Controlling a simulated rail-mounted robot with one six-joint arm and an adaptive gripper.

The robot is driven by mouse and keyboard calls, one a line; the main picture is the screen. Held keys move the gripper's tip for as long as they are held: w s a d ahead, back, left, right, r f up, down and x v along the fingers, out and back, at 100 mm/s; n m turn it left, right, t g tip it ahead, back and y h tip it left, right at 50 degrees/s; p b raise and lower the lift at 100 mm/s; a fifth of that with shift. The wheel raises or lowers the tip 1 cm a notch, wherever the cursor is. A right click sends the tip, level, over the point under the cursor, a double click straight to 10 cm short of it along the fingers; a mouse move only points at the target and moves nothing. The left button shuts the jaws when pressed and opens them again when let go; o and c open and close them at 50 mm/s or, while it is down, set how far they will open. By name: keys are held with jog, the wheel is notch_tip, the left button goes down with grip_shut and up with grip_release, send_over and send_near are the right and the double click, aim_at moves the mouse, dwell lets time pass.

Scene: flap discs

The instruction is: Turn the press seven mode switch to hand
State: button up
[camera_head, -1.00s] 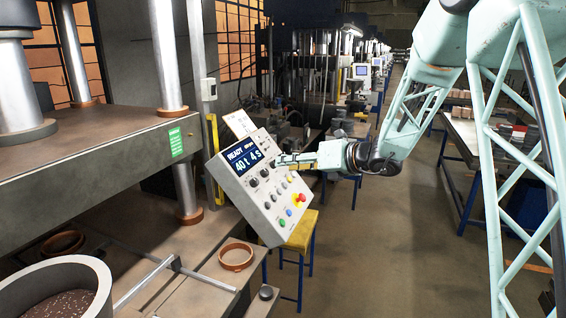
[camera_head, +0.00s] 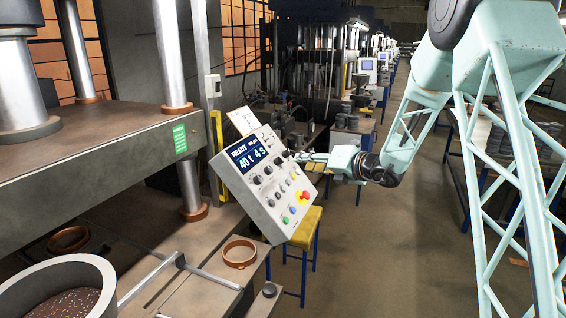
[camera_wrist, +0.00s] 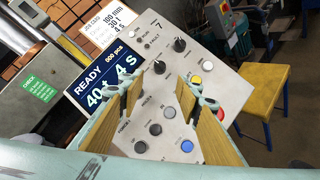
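The press seven control panel (camera_head: 270,190) is a tilted grey box. Its blue display (camera_wrist: 105,78) reads READY, 40 t, 4 s, and a 7 is printed near its top in the wrist view. Two black knobs show there, one lower left (camera_wrist: 159,66) and one upper right (camera_wrist: 179,44). Their labels are too small to read, so I cannot tell which is the mode switch or its setting. My gripper (camera_wrist: 160,95) is open and empty, with its fingers spread over the panel below the knobs. In the head view my gripper (camera_head: 302,157) is at the panel's upper right edge, apparently not touching.
The press table (camera_head: 90,145) and columns are to the left. The aisle floor (camera_head: 390,240) to the right is clear.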

aim_at(281, 161)
jog(key=shift+w+a, duration=0.1)
jog(key=shift+p+x, duration=0.85)
jog(key=shift+x, duration=5.85)
jog(key=shift+c, duration=0.5)
jog(key=c, duration=0.7)
